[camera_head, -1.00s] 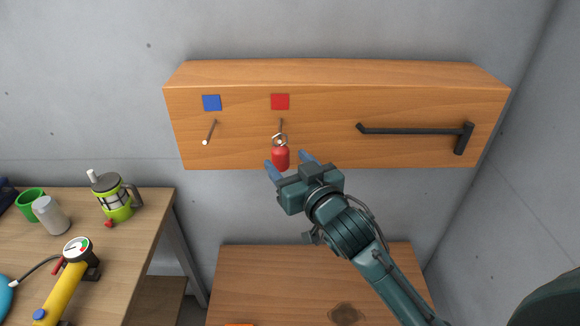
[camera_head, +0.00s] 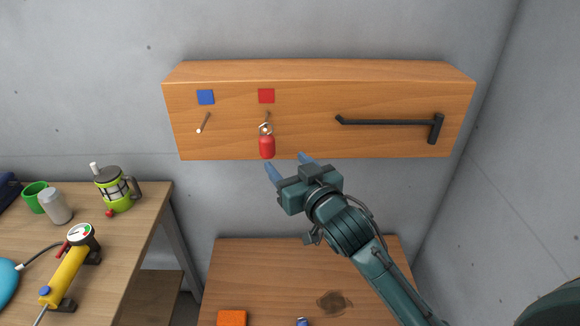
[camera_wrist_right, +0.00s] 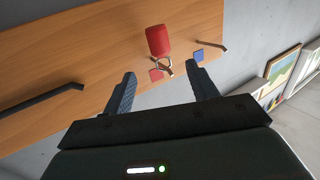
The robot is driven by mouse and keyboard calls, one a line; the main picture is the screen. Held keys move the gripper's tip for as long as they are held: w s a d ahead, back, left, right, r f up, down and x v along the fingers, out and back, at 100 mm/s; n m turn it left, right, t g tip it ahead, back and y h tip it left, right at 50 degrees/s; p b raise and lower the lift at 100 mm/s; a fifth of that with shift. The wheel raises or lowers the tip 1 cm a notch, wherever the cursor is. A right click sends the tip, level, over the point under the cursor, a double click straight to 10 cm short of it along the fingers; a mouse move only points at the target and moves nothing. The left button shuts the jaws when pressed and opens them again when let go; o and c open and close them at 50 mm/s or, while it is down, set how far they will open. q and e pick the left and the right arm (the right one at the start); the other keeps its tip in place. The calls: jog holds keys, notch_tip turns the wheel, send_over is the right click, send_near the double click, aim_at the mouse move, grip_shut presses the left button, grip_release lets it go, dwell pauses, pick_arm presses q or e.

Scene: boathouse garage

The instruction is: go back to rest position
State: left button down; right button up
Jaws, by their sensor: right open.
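My right gripper (camera_head: 289,167) is open and empty, in front of and just below the wooden wall board. A red float key ring (camera_head: 267,146) hangs from the peg under the red square (camera_head: 266,96). The gripper's fingers are apart from it, below and to its right in the head view. In the right wrist view the red float (camera_wrist_right: 158,40) shows beyond the open fingertips (camera_wrist_right: 162,82), with nothing between them. My left gripper is not in view.
The wall board (camera_head: 360,90) also has an empty peg under a blue square (camera_head: 205,97) and a black bar (camera_head: 390,122). A workbench (camera_head: 120,250) at left holds a yellow pump (camera_head: 66,270), a green mug (camera_head: 35,195) and a green press (camera_head: 117,190). A lower wooden surface (camera_head: 270,275) lies below.

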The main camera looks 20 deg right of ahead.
jog(key=s+f+g, duration=0.3)
jog(key=s+f, duration=0.9)
jog(key=f, duration=0.3)
jog(key=s+f+g, duration=0.4)
jog(key=s+f, duration=0.8)
jog(key=f, duration=0.3)
jog(key=shift+s+d+n+h, duration=0.2)
jog(key=shift+d+n+h, duration=0.05)
jog(key=shift+n+h, duration=0.05)
jog(key=shift+f, duration=0.1)
